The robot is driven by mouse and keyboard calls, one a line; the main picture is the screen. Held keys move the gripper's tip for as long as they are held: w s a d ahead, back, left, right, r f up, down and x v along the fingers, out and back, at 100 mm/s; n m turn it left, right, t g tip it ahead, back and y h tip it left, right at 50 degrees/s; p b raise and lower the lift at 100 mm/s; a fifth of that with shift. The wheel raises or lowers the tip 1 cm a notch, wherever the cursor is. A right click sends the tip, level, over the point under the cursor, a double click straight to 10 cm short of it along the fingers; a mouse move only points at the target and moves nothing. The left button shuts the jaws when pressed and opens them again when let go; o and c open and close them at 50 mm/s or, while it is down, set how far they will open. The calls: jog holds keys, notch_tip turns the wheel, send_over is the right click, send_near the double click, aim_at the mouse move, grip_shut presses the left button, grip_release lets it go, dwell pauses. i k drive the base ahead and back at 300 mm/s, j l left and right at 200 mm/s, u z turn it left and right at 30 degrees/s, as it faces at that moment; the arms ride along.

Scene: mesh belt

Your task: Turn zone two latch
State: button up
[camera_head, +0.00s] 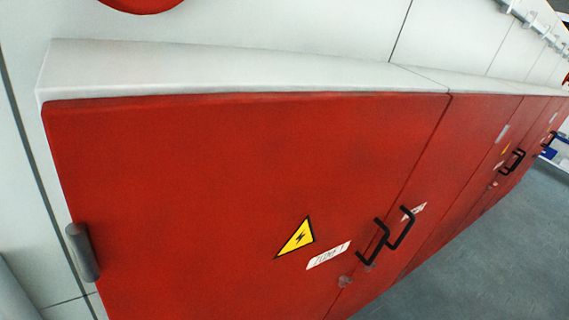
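A row of red cabinet doors runs from the near left to the far right. The nearest door (220,190) is large and looks closed. It carries a yellow warning triangle (296,238) and a white label (328,256), whose print is too small to read surely. A black handle (376,243) is at its right edge, and another black handle (402,228) is on the second door (455,160), beside a white label (417,211). Small grey round fittings (345,281) sit below the handles; I cannot tell which is the zone two latch. My gripper is not in view.
A white ledge (220,70) tops the cabinets, with a white panelled wall above. A grey cylindrical fitting (82,252) juts from the nearest door's left edge. Farther doors have black handles (512,162). The grey floor (490,265) at lower right is clear.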

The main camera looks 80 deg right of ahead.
aim_at(367, 268)
jog(key=z, duration=2.9)
jog(key=u, duration=0.35)
